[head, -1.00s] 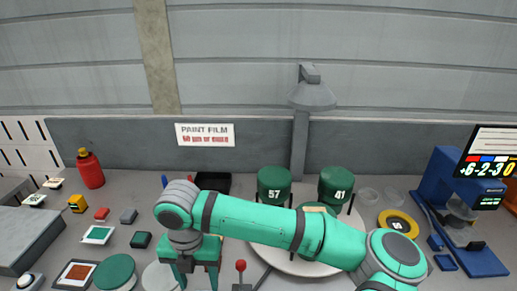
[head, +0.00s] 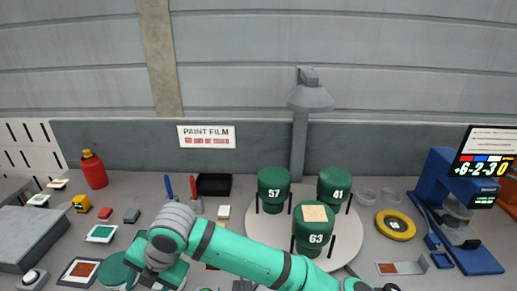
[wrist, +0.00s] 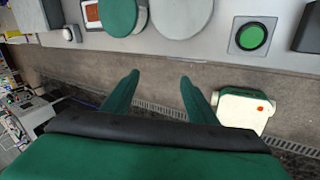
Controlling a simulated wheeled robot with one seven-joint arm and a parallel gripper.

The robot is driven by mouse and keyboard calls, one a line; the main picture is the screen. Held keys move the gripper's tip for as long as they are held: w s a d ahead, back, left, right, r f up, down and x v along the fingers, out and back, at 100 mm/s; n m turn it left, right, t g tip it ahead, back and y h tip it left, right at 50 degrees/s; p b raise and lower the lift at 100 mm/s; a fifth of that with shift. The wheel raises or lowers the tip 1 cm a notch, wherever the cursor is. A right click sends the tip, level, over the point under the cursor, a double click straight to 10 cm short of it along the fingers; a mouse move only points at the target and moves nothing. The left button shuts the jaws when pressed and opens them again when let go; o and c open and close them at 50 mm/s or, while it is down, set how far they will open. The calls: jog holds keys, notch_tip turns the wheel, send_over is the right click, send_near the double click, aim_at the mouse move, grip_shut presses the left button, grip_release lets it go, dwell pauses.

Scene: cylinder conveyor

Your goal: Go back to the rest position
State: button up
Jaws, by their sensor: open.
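My gripper (wrist: 158,85) shows in the wrist view with its two green fingers apart and nothing between them. The fingers point toward the bench's front edge, over the floor gap. In the head view my green and grey arm reaches from the lower right to the left, and my gripper (head: 158,272) hangs at its left end over the front of the bench. The fingertips are not clear there. Green cylinders numbered 57 (head: 273,187), 41 (head: 334,185) and 63 (head: 315,238) stand upright on a round pale turntable (head: 347,232), apart from my gripper.
A green disc (wrist: 118,14) and a grey disc (wrist: 183,14) lie near the bench edge, with a green button box (wrist: 249,36) to the right. A blue press (head: 455,215) stands right. A black bin (head: 214,184) and a lamp (head: 310,97) are at the back.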

jog(key=w+a+r+m+t+y, duration=0.1)
jog(key=a+r+m+t+y, duration=0.3)
jog(key=a+r+m+y, duration=0.55)
jog(key=w+d+f+m+t+h, duration=0.2)
jog(key=d+f+m+t+h, duration=0.2)
jog(key=d+f+m+t, duration=1)
jog(key=s+d+f+m+g+h, duration=0.1)
jog(key=s+d+f+m+h, duration=0.55)
jog(key=m, duration=0.25)
jog(key=s+d+f+g+h, duration=0.1)
jog(key=s+d+f+h, duration=0.1)
jog(key=s+d, duration=0.6)
jog(key=s+d+f+m+h, duration=0.1)
jog(key=s+d+f+h, duration=0.1)
jog(key=s+d, duration=0.6)
jog(key=s, duration=0.7)
jog(key=shift+s+f+g, duration=0.25)
jog(key=shift+f+g, duration=0.05)
jog(key=shift+g, duration=0.1)
